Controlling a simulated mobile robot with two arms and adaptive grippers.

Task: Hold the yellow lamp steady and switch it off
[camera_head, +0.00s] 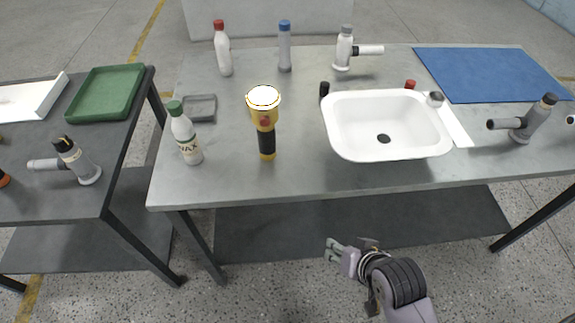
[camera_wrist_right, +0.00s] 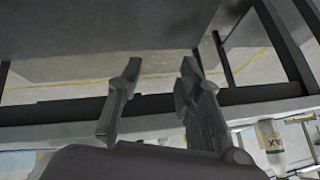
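The yellow lamp (camera_head: 266,112) is a torch with a yellow head, a dark lower handle and a bright white lens face at the top. It stands on the grey table (camera_head: 300,181), left of the sink. A red button shows on the front of its neck. My right gripper (camera_head: 335,250) is below and in front of the table's front edge, apart from the lamp. In the right wrist view its two fingers (camera_wrist_right: 160,68) are spread with nothing between them. The lamp does not show in that view. My left gripper is not in view.
A white bottle with a green cap (camera_head: 186,136) stands close left of the lamp, with a small grey tray (camera_head: 200,108) behind it. The white sink (camera_head: 345,149) is to the right. The table's front edge lies between my right gripper and the lamp.

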